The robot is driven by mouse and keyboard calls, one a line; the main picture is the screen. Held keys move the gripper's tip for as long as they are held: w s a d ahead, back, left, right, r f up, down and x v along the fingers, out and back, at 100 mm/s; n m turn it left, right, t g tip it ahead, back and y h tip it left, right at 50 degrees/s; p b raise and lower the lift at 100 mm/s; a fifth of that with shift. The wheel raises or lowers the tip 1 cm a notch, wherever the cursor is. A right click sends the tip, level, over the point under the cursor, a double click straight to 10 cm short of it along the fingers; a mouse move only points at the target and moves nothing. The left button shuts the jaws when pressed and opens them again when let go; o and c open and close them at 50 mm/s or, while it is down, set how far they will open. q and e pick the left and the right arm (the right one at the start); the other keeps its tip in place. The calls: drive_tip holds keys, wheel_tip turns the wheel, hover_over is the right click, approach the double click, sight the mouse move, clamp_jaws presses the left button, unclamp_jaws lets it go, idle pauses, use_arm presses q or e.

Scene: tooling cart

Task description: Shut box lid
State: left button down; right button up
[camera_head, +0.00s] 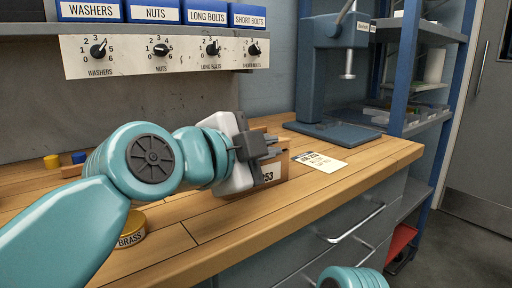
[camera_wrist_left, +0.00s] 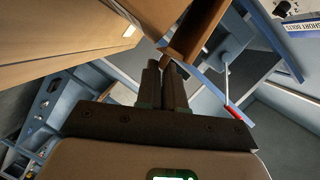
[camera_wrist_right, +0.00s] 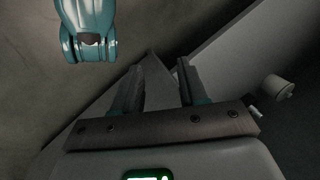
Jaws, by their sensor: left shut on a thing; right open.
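The cardboard box (camera_head: 283,168) stands on the wooden bench, mostly hidden behind my left gripper. Its front has a label ending in "53". My left gripper (camera_head: 270,146) is at the box's upper front. In the left wrist view its fingers (camera_wrist_left: 166,78) are close together, shut on a thin brown edge of the cardboard (camera_wrist_left: 196,30), seemingly the lid. How far the lid stands open is hard to tell. My right gripper (camera_wrist_right: 157,88) is open and empty in the right wrist view, away from the box. It does not show in the head view.
A paper card (camera_head: 320,162) lies right of the box. A blue press (camera_head: 335,75) stands behind it. A brass-labelled tin (camera_head: 131,232) is at the front left. Yellow (camera_head: 51,161) and blue (camera_head: 79,157) pieces lie farther back. The bench front is clear.

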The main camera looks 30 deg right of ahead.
use_arm(q)
drive_tip(key=shift+s+d+f+b, duration=0.1)
drive_tip(key=shift+d+f+b, duration=0.15)
drive_tip(key=shift+f, duration=0.45)
drive_tip(key=c, duration=1.3)
unclamp_jaws()
drive_tip(key=shift+a, duration=0.15)
drive_tip(key=v, duration=1.6)
